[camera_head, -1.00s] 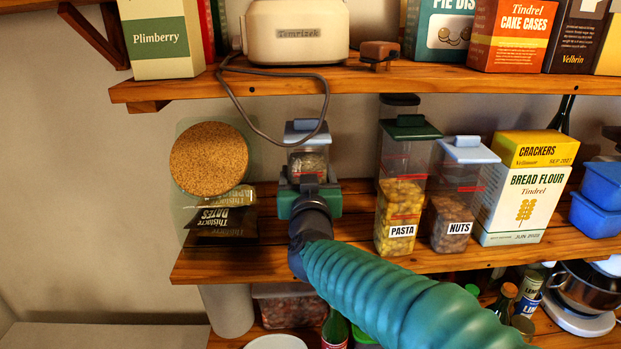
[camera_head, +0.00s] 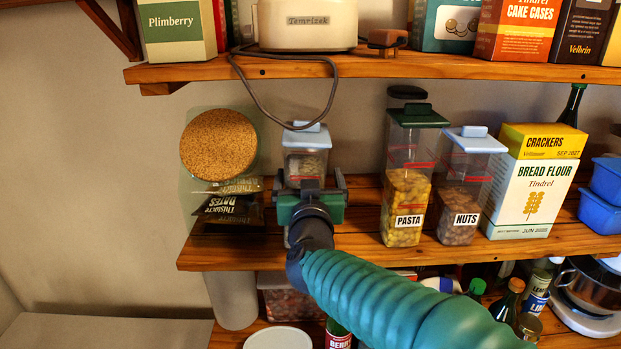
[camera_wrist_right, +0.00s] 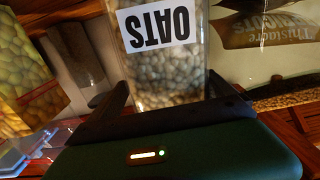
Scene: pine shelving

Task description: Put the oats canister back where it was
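The oats canister (camera_head: 306,163) is clear with a pale blue lid. It appears upright on the middle shelf, left of the pasta canister. My right gripper (camera_head: 311,186) is in front of its lower half and hides much of it. The fingers stand to either side, spread a little wider than the canister. In the right wrist view the label of the oats canister (camera_wrist_right: 158,28) is upside down, and the gripper's fingers (camera_wrist_right: 168,82) are beside its walls; contact is hard to judge. My left gripper is out of view.
Pasta (camera_head: 405,195) and nuts (camera_head: 462,195) canisters stand to the right. A round cork-coloured disc (camera_head: 218,145) and dark packets (camera_head: 235,205) in a clear container are close on the left. A cord (camera_head: 258,105) hangs above the canister's lid. Bottles stand on the lower shelf.

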